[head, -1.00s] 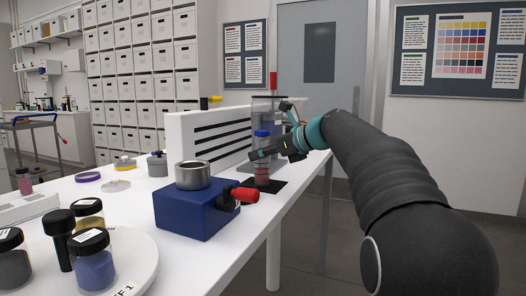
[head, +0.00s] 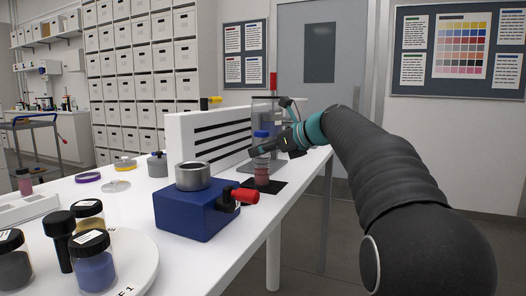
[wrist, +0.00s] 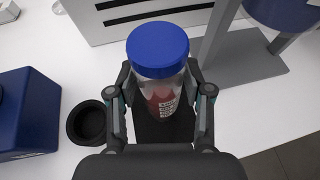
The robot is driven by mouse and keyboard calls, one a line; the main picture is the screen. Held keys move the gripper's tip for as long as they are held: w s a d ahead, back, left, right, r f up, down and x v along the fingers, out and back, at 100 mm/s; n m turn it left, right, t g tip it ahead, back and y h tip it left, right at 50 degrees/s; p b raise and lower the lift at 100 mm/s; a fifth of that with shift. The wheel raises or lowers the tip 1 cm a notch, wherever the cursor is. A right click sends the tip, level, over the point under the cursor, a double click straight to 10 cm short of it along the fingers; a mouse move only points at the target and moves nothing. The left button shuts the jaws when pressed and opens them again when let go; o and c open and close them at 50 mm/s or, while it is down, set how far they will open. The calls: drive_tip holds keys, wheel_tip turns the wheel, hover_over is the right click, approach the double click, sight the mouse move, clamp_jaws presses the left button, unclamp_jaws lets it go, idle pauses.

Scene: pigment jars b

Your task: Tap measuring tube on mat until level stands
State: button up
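The measuring tube (head: 262,167) is clear with a blue cap and holds dark red powder. It stands upright at, or just above, the black mat (head: 277,187); I cannot tell whether its base touches. In the wrist view the tube (wrist: 160,88) sits between my gripper's fingers (wrist: 163,92), which close on its sides below the cap. A white label shows on its lower part, and the dark mat (wrist: 143,126) lies beneath. My gripper also shows in the head view (head: 265,149), at the tube's upper part. Whether the powder surface is level is too small to tell.
A blue block (head: 196,212) with a metal cup and red handle stands nearer on the table. A white slotted panel (head: 208,138) stands behind it. A clear apparatus (head: 267,112) stands beyond the tube. Jars (head: 93,264) sit on a white round stand at front left.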

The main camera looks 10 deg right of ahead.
drive_tip(key=shift+f, duration=0.1)
idle(0.3)
drive_tip(key=shift+f, duration=0.45)
clamp_jaws()
drive_tip(key=shift+r, duration=0.6)
unclamp_jaws()
